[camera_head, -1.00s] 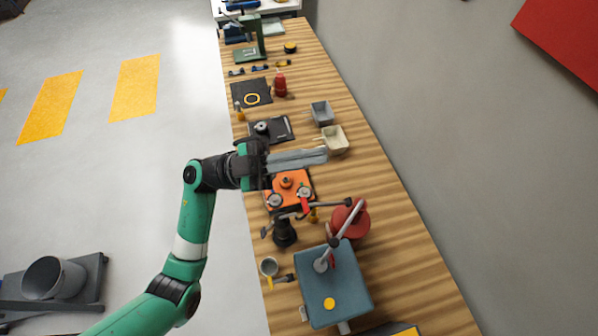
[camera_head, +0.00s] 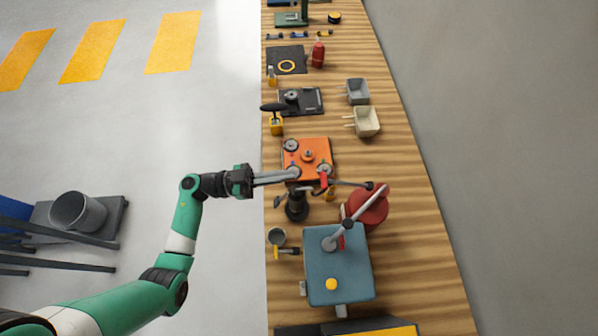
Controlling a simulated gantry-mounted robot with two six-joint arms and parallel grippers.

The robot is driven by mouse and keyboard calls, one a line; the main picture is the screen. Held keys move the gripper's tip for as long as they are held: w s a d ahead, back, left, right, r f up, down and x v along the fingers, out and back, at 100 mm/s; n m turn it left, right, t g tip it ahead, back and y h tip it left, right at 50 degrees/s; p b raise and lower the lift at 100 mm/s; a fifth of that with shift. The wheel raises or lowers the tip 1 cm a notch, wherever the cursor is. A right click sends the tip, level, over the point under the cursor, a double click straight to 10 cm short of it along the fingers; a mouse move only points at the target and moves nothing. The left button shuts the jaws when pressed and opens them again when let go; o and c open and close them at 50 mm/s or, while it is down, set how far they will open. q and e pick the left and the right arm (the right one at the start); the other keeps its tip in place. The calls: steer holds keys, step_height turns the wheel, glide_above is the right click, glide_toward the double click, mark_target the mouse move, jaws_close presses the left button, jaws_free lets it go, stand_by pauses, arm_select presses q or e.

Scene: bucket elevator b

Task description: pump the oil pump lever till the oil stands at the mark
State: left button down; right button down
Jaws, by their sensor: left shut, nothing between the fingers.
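A blue-grey box (camera_head: 322,288) with a yellow cap stands on the near part of the bench. A grey lever (camera_head: 358,218) rises from its top and slants up to the right; this looks like the oil pump. I cannot make out an oil level or a mark. My left gripper (camera_head: 296,174) is shut and empty. Its fingertips are over the near left corner of an orange plate (camera_head: 318,148), beyond the box and apart from the lever. My right gripper is out of view.
The wooden bench (camera_head: 408,215) carries a red round container (camera_head: 368,208) beside the lever, a black pot-like part (camera_head: 296,208) and a small cup (camera_head: 276,236). The bench's right strip is clear. A grey bucket (camera_head: 78,212) stands at left.

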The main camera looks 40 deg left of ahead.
arm_select(q)
steer(key=w+d+f, duration=0.2)
steer(key=w+d, duration=0.3)
steer(key=shift+w+d+f+b, duration=0.35)
steer(key=shift+w+d+b, duration=0.05)
steer(key=shift+b, duration=0.05)
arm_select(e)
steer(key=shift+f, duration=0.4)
